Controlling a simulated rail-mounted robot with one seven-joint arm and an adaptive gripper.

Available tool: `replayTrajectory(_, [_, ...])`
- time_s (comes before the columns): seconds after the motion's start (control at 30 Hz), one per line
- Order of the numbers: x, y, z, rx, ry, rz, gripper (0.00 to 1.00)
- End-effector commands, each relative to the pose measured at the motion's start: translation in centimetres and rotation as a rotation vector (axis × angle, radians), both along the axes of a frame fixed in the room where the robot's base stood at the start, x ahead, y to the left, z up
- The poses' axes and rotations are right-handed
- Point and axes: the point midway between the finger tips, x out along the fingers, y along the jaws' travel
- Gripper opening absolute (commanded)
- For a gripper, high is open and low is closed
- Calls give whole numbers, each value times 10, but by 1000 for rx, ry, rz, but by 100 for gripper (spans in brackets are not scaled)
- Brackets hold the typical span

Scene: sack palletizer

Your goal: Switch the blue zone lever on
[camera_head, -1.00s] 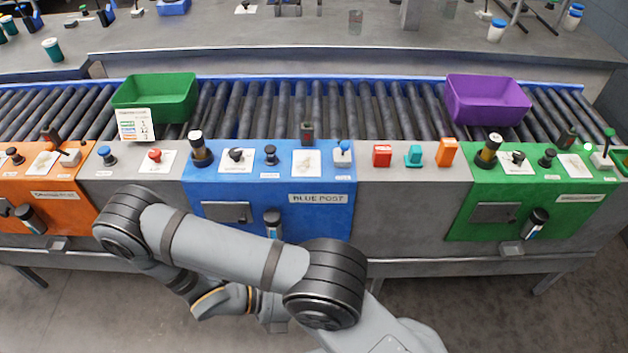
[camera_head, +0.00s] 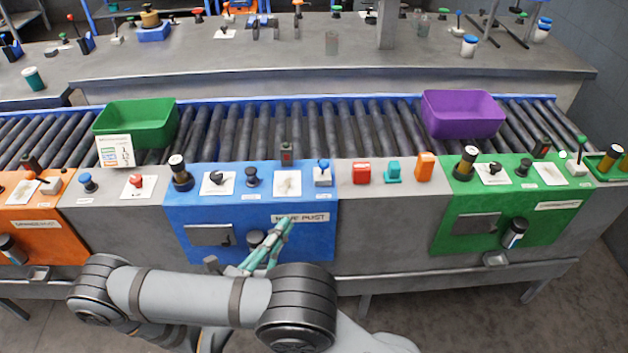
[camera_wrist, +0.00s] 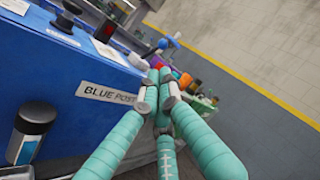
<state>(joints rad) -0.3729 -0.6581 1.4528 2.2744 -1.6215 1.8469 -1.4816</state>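The blue zone lever (camera_head: 323,170) is a small stick with a blue knob on a pale base, at the right end of the blue post's top. In the wrist view the blue-knobbed lever (camera_wrist: 168,43) shows beyond the fingertips. My gripper (camera_head: 286,224) has teal fingers and is in front of the blue post (camera_head: 187,213), by its name plate, below and left of the lever and apart from it.
Along the blue post's top stand a black-and-white cylinder (camera_head: 180,172), a black knob (camera_head: 216,178), a dark button (camera_head: 252,176) and an upright dark switch (camera_head: 287,154). A red block (camera_head: 361,172) stands right of the lever. Behind runs a roller conveyor (camera_head: 300,128) with green (camera_head: 135,122) and purple (camera_head: 462,113) bins.

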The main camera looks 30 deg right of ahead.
Motion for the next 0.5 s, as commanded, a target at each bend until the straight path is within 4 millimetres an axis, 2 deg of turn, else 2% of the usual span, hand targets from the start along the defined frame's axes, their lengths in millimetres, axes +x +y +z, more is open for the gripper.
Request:
replayTrajectory(0.17, [3, -6, 2, 1, 0, -2, 0])
replayTrajectory(0.27, [9, -16, 6, 0, -1, -4, 0])
replayTrajectory(0.5, [33, -57, 18, 1, -1, -7, 0])
